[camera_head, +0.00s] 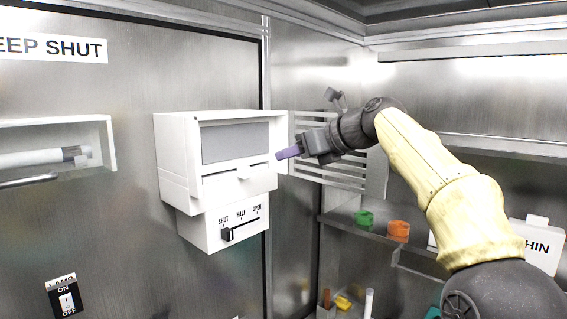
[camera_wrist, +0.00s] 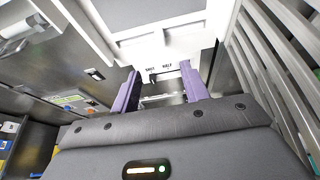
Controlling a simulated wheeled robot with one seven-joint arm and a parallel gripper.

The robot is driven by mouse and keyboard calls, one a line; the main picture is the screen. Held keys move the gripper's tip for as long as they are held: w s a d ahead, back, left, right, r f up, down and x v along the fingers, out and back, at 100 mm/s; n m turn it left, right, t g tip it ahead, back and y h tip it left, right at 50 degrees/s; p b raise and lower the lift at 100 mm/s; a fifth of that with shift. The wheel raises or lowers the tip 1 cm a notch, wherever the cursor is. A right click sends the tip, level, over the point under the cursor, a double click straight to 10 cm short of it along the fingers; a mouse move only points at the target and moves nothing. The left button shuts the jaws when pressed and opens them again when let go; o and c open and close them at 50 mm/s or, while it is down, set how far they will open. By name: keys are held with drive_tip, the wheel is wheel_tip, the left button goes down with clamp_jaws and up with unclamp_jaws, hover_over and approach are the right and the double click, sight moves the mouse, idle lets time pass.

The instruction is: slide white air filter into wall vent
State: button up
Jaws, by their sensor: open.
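The wall vent is a white box (camera_head: 178,165) with a grey panel (camera_head: 235,143) in its front; it also shows in the wrist view (camera_wrist: 120,35). Below the panel is a white front piece with a small white knob (camera_head: 244,175). This may be the face of the air filter seated in the vent, but I cannot tell for sure. No loose white filter shows clearly elsewhere. My gripper (camera_head: 288,153), with purple fingers, is at the right of the vent's front, apart from the knob. In the wrist view my gripper (camera_wrist: 160,78) is open with nothing between its fingers.
Under the vent, a black slider (camera_head: 227,234) sits at the SHUT end of its SHUT–HALF–OPEN scale. A slatted white rack (camera_head: 375,176) stands behind my gripper. Green (camera_head: 364,218) and orange (camera_head: 398,230) items sit on the shelf. A lamp switch (camera_head: 67,299) is at lower left.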

drive_tip(key=shift+f, duration=0.1)
idle(0.7)
drive_tip(key=s+d+f+n+g+h+b, duration=0.1)
drive_tip(key=d+f+n+h+b, duration=0.15)
drive_tip(key=f, duration=0.75)
drive_tip(key=s+d+f+n+h+b, duration=0.15)
drive_tip(key=f+n, duration=0.25)
drive_tip(key=f, duration=0.6)
drive_tip(key=s+d+f+n+g+h+b, duration=0.1)
drive_tip(key=d+f+n+h, duration=0.25)
drive_tip(key=f, duration=0.75)
drive_tip(key=s+d+f+n+g+h+b, duration=0.1)
drive_tip(key=s+d+f+n, duration=0.2)
drive_tip(key=s+f+n, duration=0.2)
drive_tip(key=s+d+f+n+g+h+b, duration=0.1)
drive_tip(key=s+d+f+n, duration=0.3)
drive_tip(key=s+f, duration=0.7)
drive_tip(key=s+d+f+n+g+h+b, duration=0.1)
drive_tip(key=s+d+f+n+b, duration=0.2)
drive_tip(key=s+f+n, duration=0.3)
wheel_tip(320, 180, down, 4)
drive_tip(key=shift+s+d+n+g, duration=0.3)
drive_tip(key=shift+s+d+g, duration=0.1)
drive_tip(key=shift+s, duration=0.55)
drive_tip(key=shift+c, duration=0.3)
